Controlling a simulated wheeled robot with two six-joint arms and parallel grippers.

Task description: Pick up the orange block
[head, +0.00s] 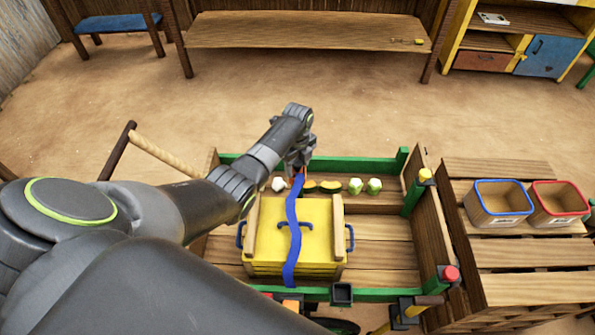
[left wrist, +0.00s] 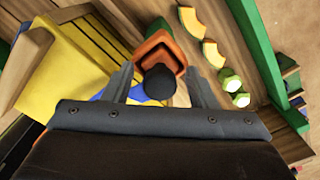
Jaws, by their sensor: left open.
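My left gripper (head: 300,158) is open above the back of the wooden cart, beyond the yellow crate. In the left wrist view its two fingers (left wrist: 158,72) stand apart, on either side of an orange, open-topped shape (left wrist: 162,40). A dark round thing (left wrist: 159,83) covers the near part of that shape. I cannot tell whether the shape is the orange block or whether the fingers touch it. In the head view only a small red-orange bit shows below the gripper. Another orange patch (head: 291,306) shows at the cart's front edge, partly hidden. My right gripper is not in view.
The yellow crate (head: 265,225) has a wavy blue strip (head: 292,245) across it. Yellow slices (head: 330,187) and pale green pieces (head: 374,185) lie along the cart's back. Blue-rimmed (head: 500,206) and red-rimmed (head: 560,206) bins stand right. The cart's right floor is clear.

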